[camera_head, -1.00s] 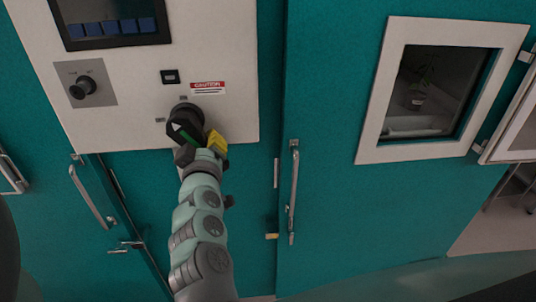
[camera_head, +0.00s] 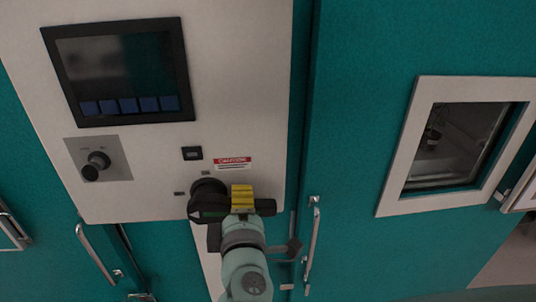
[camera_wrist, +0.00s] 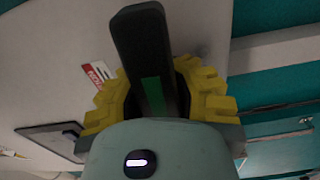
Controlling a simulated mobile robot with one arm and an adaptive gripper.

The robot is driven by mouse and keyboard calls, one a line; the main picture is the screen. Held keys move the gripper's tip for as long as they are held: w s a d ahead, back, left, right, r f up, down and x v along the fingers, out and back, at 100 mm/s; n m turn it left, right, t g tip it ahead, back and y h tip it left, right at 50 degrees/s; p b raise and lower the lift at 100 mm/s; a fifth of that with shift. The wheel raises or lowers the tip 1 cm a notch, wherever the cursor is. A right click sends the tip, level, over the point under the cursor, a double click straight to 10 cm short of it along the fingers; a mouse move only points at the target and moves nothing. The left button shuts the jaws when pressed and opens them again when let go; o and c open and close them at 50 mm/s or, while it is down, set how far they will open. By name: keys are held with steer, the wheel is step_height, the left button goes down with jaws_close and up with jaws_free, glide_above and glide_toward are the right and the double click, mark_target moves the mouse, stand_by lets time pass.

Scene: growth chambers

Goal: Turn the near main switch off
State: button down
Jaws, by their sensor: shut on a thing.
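The near main switch (camera_head: 207,190) is a black rotary switch low on the white control panel, left of and below the red caution label. Part of it is hidden behind my gripper. My gripper (camera_head: 242,198), with yellow finger pads, is at the switch and shut on its handle. In the wrist view the black handle (camera_wrist: 146,45), with a green mark, stands between the yellow pads of my gripper (camera_wrist: 155,92). The lower end of the handle is hidden by my gripper's body. The markings around the switch are too small to read.
A display screen (camera_head: 120,72) and a separate black knob (camera_head: 97,165) on a grey plate are on the same panel. A small black button (camera_head: 192,153) is above the switch. A metal door handle (camera_head: 313,245) is to the right on the teal door.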

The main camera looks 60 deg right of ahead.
steer(key=shift+s+r+n, duration=0.15)
steer(key=shift+r+n, duration=0.15)
steer(key=shift+n, duration=0.1)
stand_by(0.3)
steer(key=c, duration=0.7)
jaws_free()
steer(key=shift+c, duration=0.2)
steer(key=shift+s+a, duration=0.1)
steer(key=v, duration=1.2)
